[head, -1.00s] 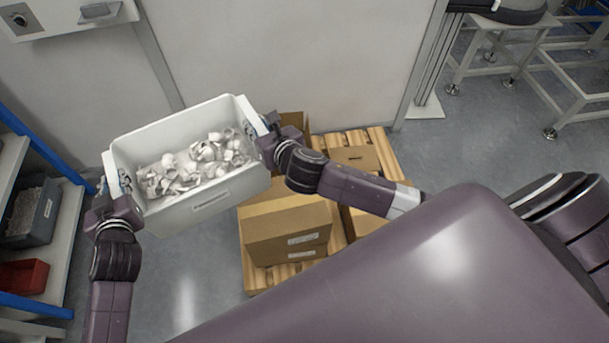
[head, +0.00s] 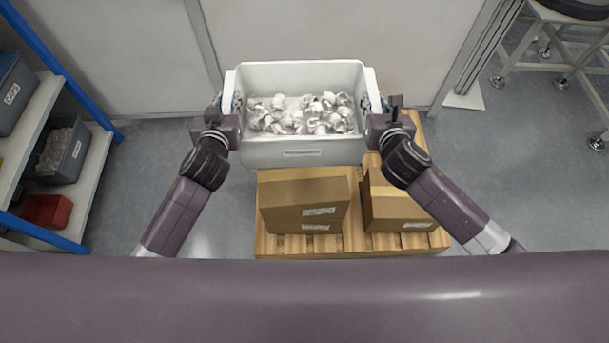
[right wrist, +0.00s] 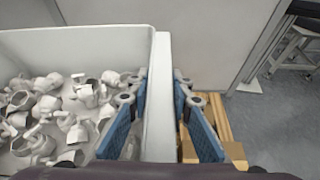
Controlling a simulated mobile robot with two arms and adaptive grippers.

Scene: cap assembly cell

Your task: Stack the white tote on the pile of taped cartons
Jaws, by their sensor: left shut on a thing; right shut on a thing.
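The white tote (head: 303,152), filled with pale cap-like parts, is held level between my two grippers in the head view. My left gripper (head: 232,108) is shut on its left end wall. My right gripper (head: 384,106) is shut on its right end wall. In the right wrist view the blue finger pads (right wrist: 165,115) straddle the tote's wall (right wrist: 158,90). Taped cartons stand on a wooden pallet (head: 350,243) in the head view: a left carton (head: 290,215) and a right carton (head: 395,210). The tote hides the back of the pallet and whatever stands there.
A shelf rack with blue posts (head: 50,60) stands at the left, holding grey bins (head: 65,150) and a red bin (head: 47,210). A wall (head: 320,30) lies behind the tote. The floor right of the pallet is clear.

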